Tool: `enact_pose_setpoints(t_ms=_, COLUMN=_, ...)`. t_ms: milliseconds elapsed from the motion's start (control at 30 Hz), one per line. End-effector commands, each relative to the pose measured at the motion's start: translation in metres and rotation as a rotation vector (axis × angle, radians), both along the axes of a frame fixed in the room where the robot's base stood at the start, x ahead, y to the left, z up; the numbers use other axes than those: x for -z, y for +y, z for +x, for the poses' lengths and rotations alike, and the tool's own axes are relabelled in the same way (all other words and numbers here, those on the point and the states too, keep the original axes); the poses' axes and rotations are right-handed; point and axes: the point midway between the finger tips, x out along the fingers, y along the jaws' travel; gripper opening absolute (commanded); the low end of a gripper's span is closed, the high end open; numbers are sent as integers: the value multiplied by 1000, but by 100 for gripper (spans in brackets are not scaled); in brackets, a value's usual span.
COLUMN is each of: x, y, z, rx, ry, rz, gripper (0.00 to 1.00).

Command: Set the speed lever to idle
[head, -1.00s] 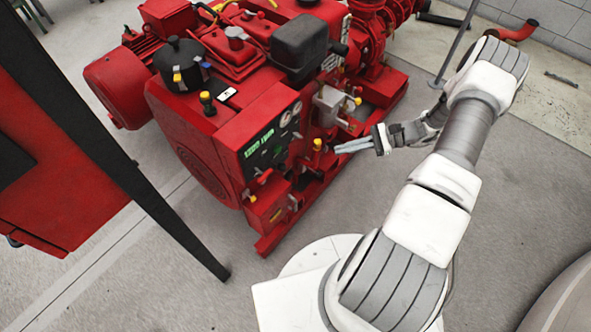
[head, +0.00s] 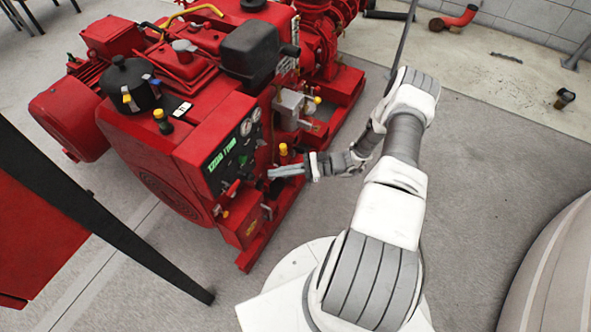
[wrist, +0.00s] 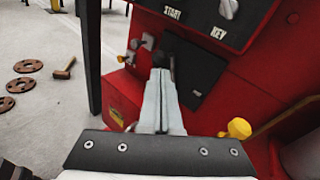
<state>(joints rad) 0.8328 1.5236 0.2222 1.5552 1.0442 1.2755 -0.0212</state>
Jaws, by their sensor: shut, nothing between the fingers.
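The red pumpset (head: 165,150) stands left of my arm, with a control panel (head: 233,150) facing me. In the wrist view a dark lever knob (wrist: 163,61) shows in front of a black plate (wrist: 195,70) under the START and KEY labels. It looks like the speed lever, but no label on it can be read. My gripper (head: 270,172) is shut and empty, its fingers pointing at the lower panel. In the wrist view the fingertips (wrist: 160,72) overlap the lower part of the knob; I cannot tell whether they touch it. The lever's stem is hidden.
A yellow knob (wrist: 237,128) is close to the right of my fingers. Small silver fittings (wrist: 142,45) are left of the black plate. A dark post (head: 100,210) stands at the left. Brown discs (wrist: 20,85) and a hammer (wrist: 64,69) lie on open floor.

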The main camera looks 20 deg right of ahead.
Motion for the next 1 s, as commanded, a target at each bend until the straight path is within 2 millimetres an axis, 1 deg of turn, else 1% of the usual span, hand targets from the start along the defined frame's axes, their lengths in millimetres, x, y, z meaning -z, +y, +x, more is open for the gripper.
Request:
enact_pose_setpoints(t_ms=33, x=2, y=9, z=3, rx=-2, ry=2, rz=2, gripper=0)
enact_pose_setpoints(t_ms=100, x=4, y=19, z=6, rx=-2, ry=0, rz=1, gripper=0)
enact_pose_setpoints(t_ms=233, x=5, y=31, z=10, rx=-1, ry=0, rz=1, gripper=0)
enact_pose_setpoints(t_ms=400, x=5, y=37, z=12, rx=-1, ry=0, rz=0, gripper=0)
enact_pose_setpoints(t_ms=700, x=5, y=37, z=12, rx=0, ry=0, rz=0, gripper=0)
enact_pose_setpoints(t_ms=900, x=8, y=54, z=9, rx=1, ry=0, rz=3, gripper=0)
enact_pose_setpoints(t_ms=1000, x=8, y=56, z=9, rx=-2, ry=1, rz=5, gripper=0)
